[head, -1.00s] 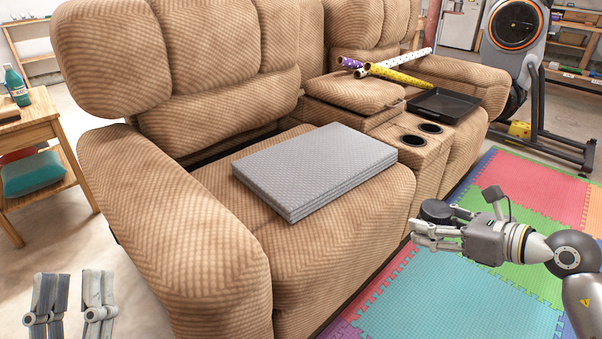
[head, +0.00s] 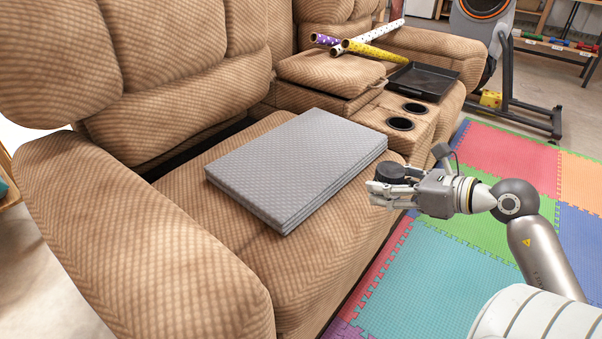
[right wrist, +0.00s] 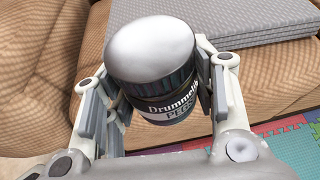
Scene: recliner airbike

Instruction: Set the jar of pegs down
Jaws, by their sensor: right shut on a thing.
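My right gripper (head: 385,188) is shut on the jar of pegs, held in the air in front of the recliner seat's right edge. In the head view the jar (head: 389,172) shows as a dark round top, and the fingers hide much of it. In the right wrist view the jar (right wrist: 155,75) sits between both fingers (right wrist: 160,100), with a pale, shiny top and a dark label reading "PEGS". My left gripper is out of view.
A folded grey mat (head: 300,165) lies on the recliner seat (head: 190,190). Beyond it are cup holders (head: 401,124), a black tray (head: 425,80) and several patterned rolls (head: 370,50). Coloured foam tiles (head: 430,280) cover the floor. An exercise bike (head: 500,75) stands behind.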

